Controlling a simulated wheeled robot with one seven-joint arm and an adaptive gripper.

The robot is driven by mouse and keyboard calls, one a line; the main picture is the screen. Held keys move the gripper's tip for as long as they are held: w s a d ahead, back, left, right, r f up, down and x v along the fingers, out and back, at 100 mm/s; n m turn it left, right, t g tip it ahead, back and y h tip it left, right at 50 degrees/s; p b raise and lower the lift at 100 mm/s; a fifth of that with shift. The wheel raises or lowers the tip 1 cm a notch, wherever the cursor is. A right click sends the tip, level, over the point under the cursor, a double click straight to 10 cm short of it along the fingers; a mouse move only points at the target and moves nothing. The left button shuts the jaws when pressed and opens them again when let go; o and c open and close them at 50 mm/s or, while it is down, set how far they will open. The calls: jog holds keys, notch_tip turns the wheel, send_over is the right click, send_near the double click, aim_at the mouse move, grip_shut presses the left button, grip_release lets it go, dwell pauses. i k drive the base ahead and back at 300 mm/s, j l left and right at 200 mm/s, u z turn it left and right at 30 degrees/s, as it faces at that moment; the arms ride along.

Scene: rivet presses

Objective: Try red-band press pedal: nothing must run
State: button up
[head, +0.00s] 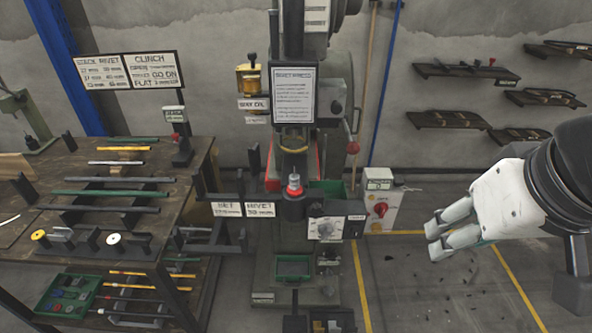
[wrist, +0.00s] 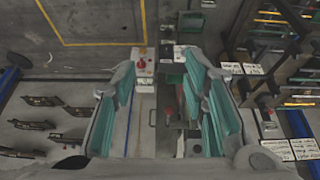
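The press (head: 290,215) with red edging around its throat stands in the middle of the head view. A red-topped part (head: 294,186) stands in its throat. A dark block (head: 295,322) at the foot of the press is cut off by the bottom edge; I cannot tell whether it is the pedal. My gripper (head: 433,238) is right of the press, in the air and apart from it. In the wrist view its teal-padded fingers (wrist: 163,85) are spread wide with nothing between them.
A grey box with a red rotary switch (head: 380,210) stands right of the press. A workbench (head: 110,225) with rods and tools fills the left. Wall shelves (head: 466,72) hang at right. The floor at right is open, with debris.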

aim_at(294, 323)
jog(key=j, duration=2.05)
jog(key=j+z, duration=0.05)
